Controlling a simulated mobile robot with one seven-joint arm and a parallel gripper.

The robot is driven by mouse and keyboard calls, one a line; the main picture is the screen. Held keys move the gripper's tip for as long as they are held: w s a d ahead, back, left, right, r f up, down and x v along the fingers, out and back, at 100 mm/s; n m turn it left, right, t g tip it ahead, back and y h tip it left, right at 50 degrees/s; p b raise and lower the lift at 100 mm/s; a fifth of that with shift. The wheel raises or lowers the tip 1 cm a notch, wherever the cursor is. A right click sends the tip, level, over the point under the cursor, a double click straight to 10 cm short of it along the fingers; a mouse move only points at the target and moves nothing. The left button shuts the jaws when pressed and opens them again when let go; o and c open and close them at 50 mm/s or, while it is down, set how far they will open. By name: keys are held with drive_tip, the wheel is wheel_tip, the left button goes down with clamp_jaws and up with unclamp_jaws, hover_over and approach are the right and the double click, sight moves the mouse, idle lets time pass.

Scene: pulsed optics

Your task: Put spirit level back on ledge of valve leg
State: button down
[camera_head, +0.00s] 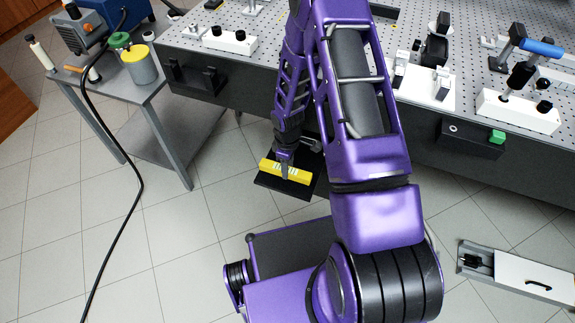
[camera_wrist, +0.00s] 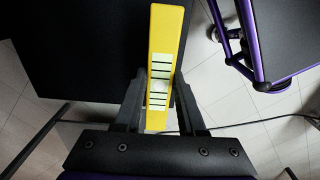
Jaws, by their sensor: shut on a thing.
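The spirit level (camera_head: 285,171) is a yellow bar with pale, dark-lined vials. In the head view it is at or just above a black flat plate (camera_head: 270,187), low beside the optical table. My gripper (camera_head: 285,152) points down at it. In the wrist view the level (camera_wrist: 165,40) runs lengthwise between both fingers of my gripper (camera_wrist: 159,88), which are shut on it. The black plate (camera_wrist: 85,45) lies behind it on the left. I cannot tell whether the level touches the plate. The valve leg itself is not clearly visible.
The perforated optical table (camera_head: 300,75) stands behind, with optics mounts on top. A grey side table (camera_head: 110,80) with a yellow-lidded jar (camera_head: 138,65) is at left. A black cable (camera_head: 130,180) runs to the floor. A white-and-grey unit (camera_head: 520,275) lies at right.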

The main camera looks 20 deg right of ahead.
drive_tip(key=shift+f, duration=0.4)
drive_tip(key=shift+f, duration=0.1)
drive_tip(key=shift+f+b, duration=0.45)
drive_tip(key=shift+f, duration=0.95)
drive_tip(key=shift+f, duration=0.3)
drive_tip(key=shift+c, duration=2.1)
unclamp_jaws()
wheel_tip(320, 180, up, 17)
drive_tip(key=p, duration=0.3)
drive_tip(key=shift+r, duration=0.2)
